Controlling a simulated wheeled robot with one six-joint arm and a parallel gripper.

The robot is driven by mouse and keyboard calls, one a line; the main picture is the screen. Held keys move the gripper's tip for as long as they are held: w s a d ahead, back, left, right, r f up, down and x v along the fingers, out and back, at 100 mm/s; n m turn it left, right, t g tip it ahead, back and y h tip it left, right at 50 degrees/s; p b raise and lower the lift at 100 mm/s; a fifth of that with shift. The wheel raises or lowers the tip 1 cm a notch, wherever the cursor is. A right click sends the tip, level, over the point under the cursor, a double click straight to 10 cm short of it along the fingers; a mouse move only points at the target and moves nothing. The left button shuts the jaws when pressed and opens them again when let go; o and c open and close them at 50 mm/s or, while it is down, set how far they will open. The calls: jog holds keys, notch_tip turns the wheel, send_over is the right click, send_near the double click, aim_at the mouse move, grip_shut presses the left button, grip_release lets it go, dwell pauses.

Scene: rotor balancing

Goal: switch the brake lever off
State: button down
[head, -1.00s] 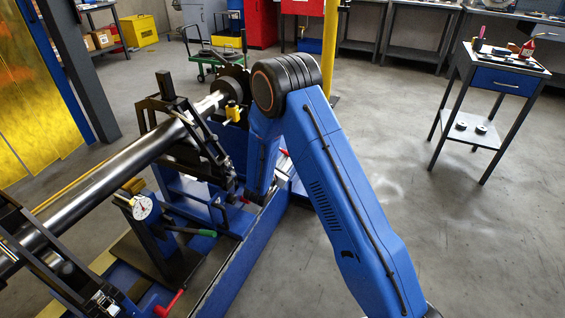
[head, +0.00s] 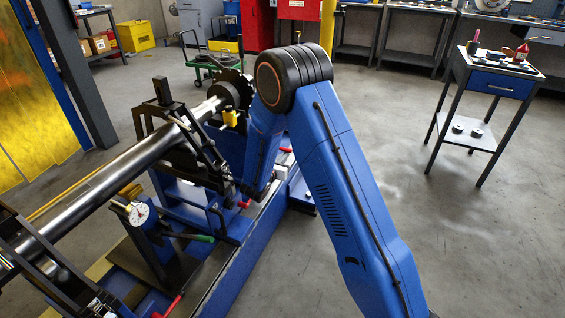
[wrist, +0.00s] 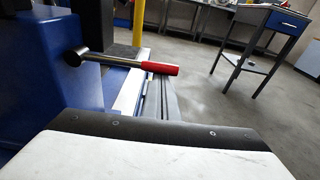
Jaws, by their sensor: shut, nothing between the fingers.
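The brake lever (wrist: 125,63), a metal rod with a red grip, sticks out sideways to the right from a blue housing (wrist: 60,70) in the wrist view. In the head view a small red grip (head: 286,149), apparently the same lever, shows just right of my forearm; its rod is mostly hidden. The white and black body of my gripper (wrist: 160,150) fills the bottom of the wrist view, with the lever beyond it and a visible gap between. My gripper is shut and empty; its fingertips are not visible. In the head view my arm hides the gripper.
The long steel rotor shaft (head: 110,180) lies on the blue balancing machine at left. A dial gauge (head: 137,213), a green-handled lever (head: 198,238) and other red handles are on its near side. A small cart (head: 487,85) stands right; the floor between is clear.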

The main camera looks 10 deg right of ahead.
aim_at(284, 150)
notch_tip(284, 150, up, 3)
jog(key=shift+r+n, duration=0.15)
jog(key=shift+n, duration=1.05)
jog(key=shift+w+a+r+n+h, duration=0.2)
jog(key=shift+r+n, duration=0.2)
jog(key=shift+r, duration=0.4)
jog(key=shift+w+a+r+n+h, duration=0.15)
jog(key=shift+r+n, duration=0.25)
jog(key=shift+r, duration=0.4)
jog(key=shift+a+r, duration=0.1)
jog(key=shift+r, duration=0.05)
